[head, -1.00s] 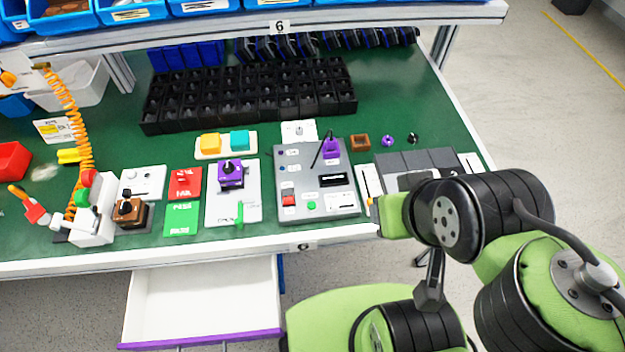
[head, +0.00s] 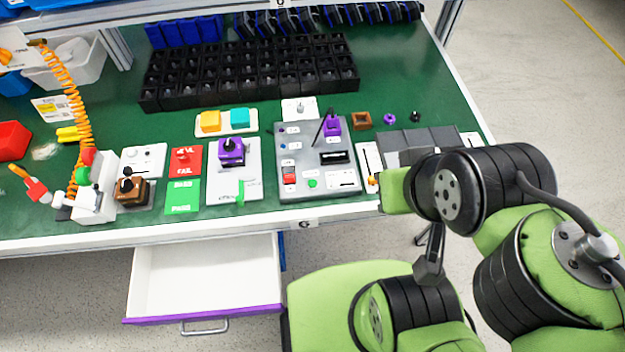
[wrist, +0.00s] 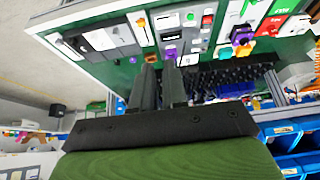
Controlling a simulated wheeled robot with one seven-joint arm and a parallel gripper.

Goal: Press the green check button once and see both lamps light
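The grey control panel (head: 340,187) lies on the green bench. It bears a small round green button (head: 312,183), a red rocker switch (head: 289,174), a dark slot and a purple block with a thin black lever. Small dark spots at its left side may be the lamps; none is visibly lit. In the wrist view the green button (wrist: 190,17) shows beyond the fingers. My gripper (wrist: 161,66) is empty, its two dark fingers slightly apart, clear of the panel.
A purple rotary switch on a light plate (head: 231,152) stands left of the panel, beside red and green plates. A black bin rack (head: 250,75) is behind. An open drawer (head: 205,275) juts from the bench front. My arm covers the right corner.

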